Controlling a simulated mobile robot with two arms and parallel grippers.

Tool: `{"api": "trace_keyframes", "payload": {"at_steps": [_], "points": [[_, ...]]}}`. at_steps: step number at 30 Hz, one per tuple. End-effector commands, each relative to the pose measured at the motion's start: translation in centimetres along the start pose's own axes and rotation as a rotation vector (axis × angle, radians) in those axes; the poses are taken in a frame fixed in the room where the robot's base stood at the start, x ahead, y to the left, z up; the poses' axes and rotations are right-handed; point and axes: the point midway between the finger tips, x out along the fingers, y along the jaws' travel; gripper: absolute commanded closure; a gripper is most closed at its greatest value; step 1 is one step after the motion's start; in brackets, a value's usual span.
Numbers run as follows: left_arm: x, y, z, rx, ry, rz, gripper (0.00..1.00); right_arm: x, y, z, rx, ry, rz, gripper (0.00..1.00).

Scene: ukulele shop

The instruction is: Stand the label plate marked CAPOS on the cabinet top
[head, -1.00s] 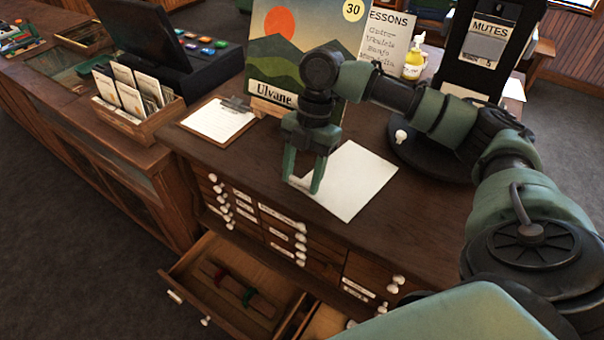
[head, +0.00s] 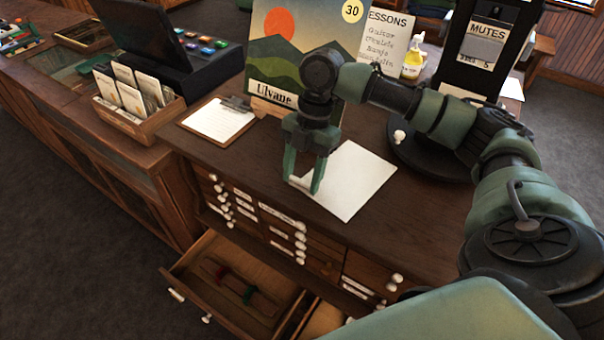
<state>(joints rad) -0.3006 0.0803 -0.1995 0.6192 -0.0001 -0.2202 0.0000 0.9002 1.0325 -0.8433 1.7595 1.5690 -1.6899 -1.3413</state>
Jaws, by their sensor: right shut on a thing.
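My right gripper (head: 303,186) points down over the front part of the cabinet top (head: 240,160), at the left edge of a white sheet (head: 355,185). Its two green fingers are shut on a thin, pale label plate (head: 302,183) that shows only as a small strip between the fingertips. Its lettering cannot be read, and I cannot tell whether it touches the top. My left gripper is not in view.
A clipboard (head: 218,122) and a picture board (head: 290,50) stand left and behind; a black stand marked MUTES (head: 487,45) is at right. An open drawer (head: 195,282) with red and green items juts out below the front edge. Bare top lies left of the sheet.

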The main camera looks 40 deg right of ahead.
Motion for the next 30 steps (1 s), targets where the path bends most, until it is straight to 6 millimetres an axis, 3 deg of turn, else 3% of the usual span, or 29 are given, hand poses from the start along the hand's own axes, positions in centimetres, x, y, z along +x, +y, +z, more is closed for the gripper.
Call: {"api": "trace_keyframes", "payload": {"at_steps": [21, 22, 24, 30], "points": [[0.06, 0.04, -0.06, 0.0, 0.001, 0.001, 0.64, 0.94, 0.0, 0.27, -0.001, 0.001, 0.0, 0.87], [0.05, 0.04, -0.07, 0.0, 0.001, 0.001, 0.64, 0.95, 0.0, 0.27, -0.001, 0.001, 0.0, 0.45], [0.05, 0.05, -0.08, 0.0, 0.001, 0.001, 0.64, 0.93, 0.01, 0.27, -0.001, 0.0, 0.0, 0.26], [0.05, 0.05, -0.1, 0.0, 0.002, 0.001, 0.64, 0.92, 0.01, 0.28, 0.0, 0.0, 0.0, 0.23]]}}
